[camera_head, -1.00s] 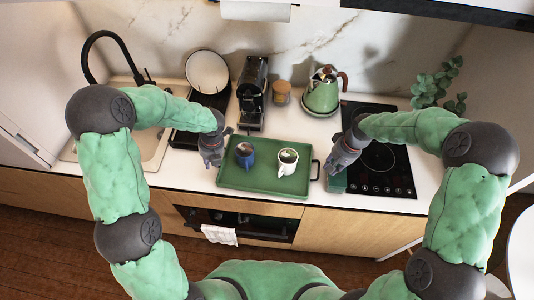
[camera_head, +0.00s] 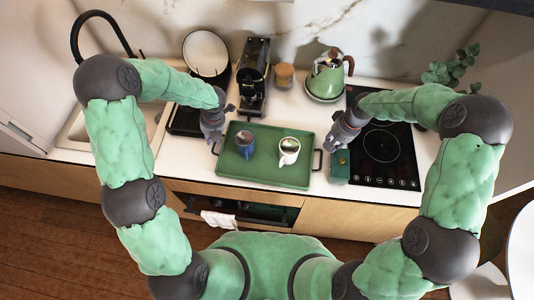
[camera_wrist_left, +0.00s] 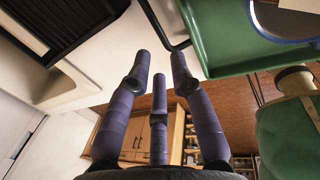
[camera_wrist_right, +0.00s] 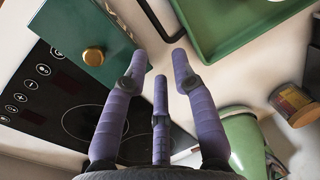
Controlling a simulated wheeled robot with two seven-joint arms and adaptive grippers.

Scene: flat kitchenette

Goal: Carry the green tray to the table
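The green tray (camera_head: 265,180) lies flat on the counter. A dark blue mug (camera_head: 245,142) and a white mug (camera_head: 289,150) stand on it. It has a black handle at each end. My left gripper (camera_head: 214,132) is open beside the tray's left end; in the left wrist view its fingertips (camera_wrist_left: 161,58) are just short of a black handle (camera_wrist_left: 163,28). My right gripper (camera_head: 338,140) is open off the right end; in the right wrist view its fingertips (camera_wrist_right: 159,60) are close to the other handle (camera_wrist_right: 155,22). Neither gripper visibly holds anything.
A dark green box with a gold knob (camera_head: 340,166) stands right of the tray, under my right gripper. The black cooktop (camera_head: 382,165) lies beyond it. A coffee machine (camera_head: 252,78), a jar (camera_head: 284,76) and a green kettle (camera_head: 327,75) stand behind. A white round surface (camera_head: 521,250) shows at the right edge.

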